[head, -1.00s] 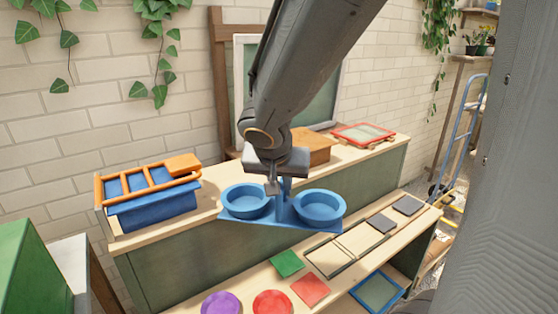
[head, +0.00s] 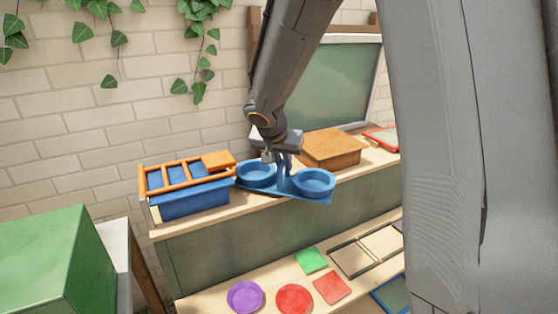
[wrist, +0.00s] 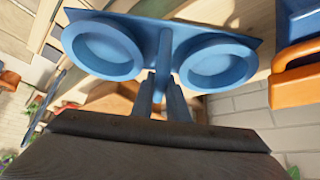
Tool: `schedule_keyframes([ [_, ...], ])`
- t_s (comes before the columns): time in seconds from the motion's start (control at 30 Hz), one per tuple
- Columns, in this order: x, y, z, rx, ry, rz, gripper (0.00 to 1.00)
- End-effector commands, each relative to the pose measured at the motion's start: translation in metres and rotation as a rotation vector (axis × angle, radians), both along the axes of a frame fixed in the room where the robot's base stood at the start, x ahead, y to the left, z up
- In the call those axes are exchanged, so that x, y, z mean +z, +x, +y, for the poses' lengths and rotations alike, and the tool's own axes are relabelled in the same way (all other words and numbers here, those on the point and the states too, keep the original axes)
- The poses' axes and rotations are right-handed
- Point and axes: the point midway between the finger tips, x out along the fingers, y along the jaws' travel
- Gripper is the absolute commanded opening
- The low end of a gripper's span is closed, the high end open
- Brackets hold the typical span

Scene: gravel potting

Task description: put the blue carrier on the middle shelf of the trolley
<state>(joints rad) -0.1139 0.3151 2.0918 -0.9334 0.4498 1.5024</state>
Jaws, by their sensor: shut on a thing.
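The blue carrier has a flat base (head: 292,192), two round cups and a central post. My gripper (head: 282,158) is shut on that post and holds the carrier near the upper wooden shelf of the bench, roughly level. I cannot tell whether its base touches the shelf. In the wrist view the carrier (wrist: 165,35) hangs from my gripper (wrist: 163,92), both cups empty. The trolley is not recognisable in these views.
A blue box with an orange rack (head: 190,185) stands left of the carrier. A brown box (head: 330,148) sits behind right. A purple dish (head: 245,297), a red dish (head: 294,299) and coloured tiles lie on the lower shelf. A green box (head: 50,262) is at lower left.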

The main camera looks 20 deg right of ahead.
Motion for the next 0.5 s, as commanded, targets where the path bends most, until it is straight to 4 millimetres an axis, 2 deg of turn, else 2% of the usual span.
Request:
schedule_keyframes([
  [0.23,0.001,0.034,0.007,0.000,0.000,0.000,0.00],
  [0.33,-0.010,0.033,0.006,0.001,-0.001,0.002,0.00],
  [0.5,-0.015,0.033,0.007,0.001,0.001,0.000,0.00],
])
